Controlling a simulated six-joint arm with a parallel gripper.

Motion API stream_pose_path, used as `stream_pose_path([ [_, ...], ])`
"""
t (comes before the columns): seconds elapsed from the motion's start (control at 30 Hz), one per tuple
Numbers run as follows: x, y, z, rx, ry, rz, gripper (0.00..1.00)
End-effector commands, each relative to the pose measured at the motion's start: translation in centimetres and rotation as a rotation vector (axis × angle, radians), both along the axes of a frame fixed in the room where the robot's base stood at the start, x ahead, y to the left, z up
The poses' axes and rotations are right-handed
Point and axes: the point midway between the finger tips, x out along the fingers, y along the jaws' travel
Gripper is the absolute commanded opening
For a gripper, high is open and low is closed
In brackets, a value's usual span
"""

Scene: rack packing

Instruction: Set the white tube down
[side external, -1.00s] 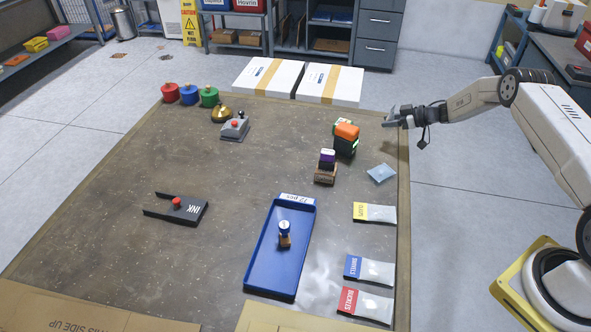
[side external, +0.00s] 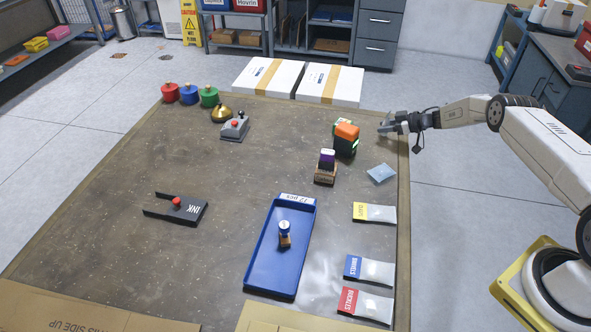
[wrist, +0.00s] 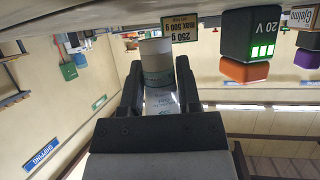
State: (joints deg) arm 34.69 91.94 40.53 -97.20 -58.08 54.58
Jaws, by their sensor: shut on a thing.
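My gripper (wrist: 160,88) is shut on the white tube (wrist: 157,62) in the wrist view. The tube is a pale cylinder with a greyish band and small print, and it sits between the two fingers. In the side view my gripper (side external: 386,127) is at the far right edge of the brown work surface (side external: 130,240), to the right of the black and orange battery. The tube cannot be made out there. The wrist view looks upside down, and it does not show clearly whether the tube touches anything beneath it.
The battery (side external: 346,139) stands near my gripper and also shows in the wrist view (wrist: 250,45). A yellow-and-black weight sign (wrist: 180,29) is behind the tube. A purple-topped stamp (side external: 327,160), a pale blue packet (side external: 381,173) and a blue tray (side external: 262,267) are nearer the front.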

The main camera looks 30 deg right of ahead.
Motion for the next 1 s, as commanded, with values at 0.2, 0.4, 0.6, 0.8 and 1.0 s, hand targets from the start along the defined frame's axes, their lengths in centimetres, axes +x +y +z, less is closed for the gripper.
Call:
stream_pose_path([
  [0.2, 0.0, 0.0, -1.5, -0.001, -0.001, 0.0, 0.0],
  [0.4, 0.0, 0.0, -1.6, -0.001, -0.002, 0.0, 0.0],
  [0.6, 0.0, 0.0, -1.7, -0.001, -0.002, 0.0, 0.0],
  [0.8, 0.0, 0.0, -1.9, 0.0, -0.001, -0.001, 0.68],
  [1.0, 0.0, 0.0, -1.9, -0.001, -0.002, 0.0, 0.78],
])
